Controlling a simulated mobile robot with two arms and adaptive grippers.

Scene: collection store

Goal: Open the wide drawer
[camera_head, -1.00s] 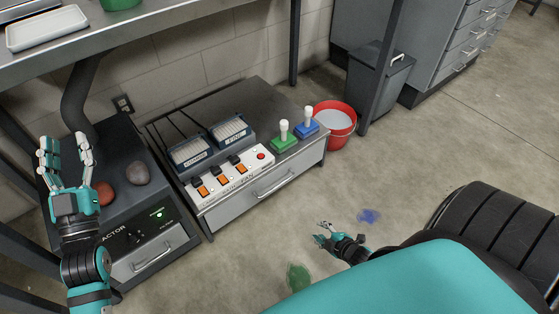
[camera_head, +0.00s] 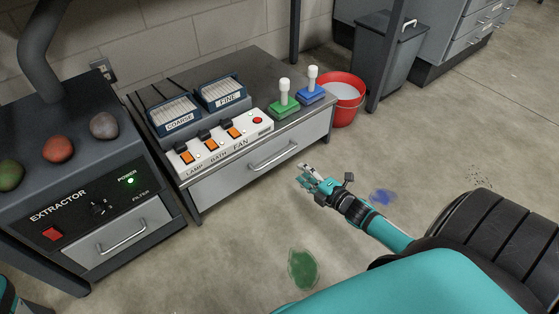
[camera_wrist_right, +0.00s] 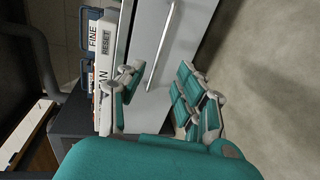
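The wide drawer (camera_head: 232,181) is the grey front of the low cabinet and looks shut, flush with the body. Its long bar handle (camera_head: 274,155) is clear of any gripper; it also shows upright ahead of the fingers in the wrist view (camera_wrist_right: 163,45). My right gripper (camera_head: 306,173) is in front of the drawer, right of the handle and apart from it. In the wrist view its fingers (camera_wrist_right: 156,76) are spread with nothing between them. My left gripper is out of view; only a bit of teal shows at the lower left corner.
The extractor box (camera_head: 60,175) with its narrower drawer (camera_head: 110,240) stands left. A switch panel (camera_head: 222,148), coarse and fine racks, and green (camera_head: 284,105) and blue joysticks top the cabinet. A red bucket (camera_head: 343,107) stands right. The floor before the drawer is clear, with green and blue stains.

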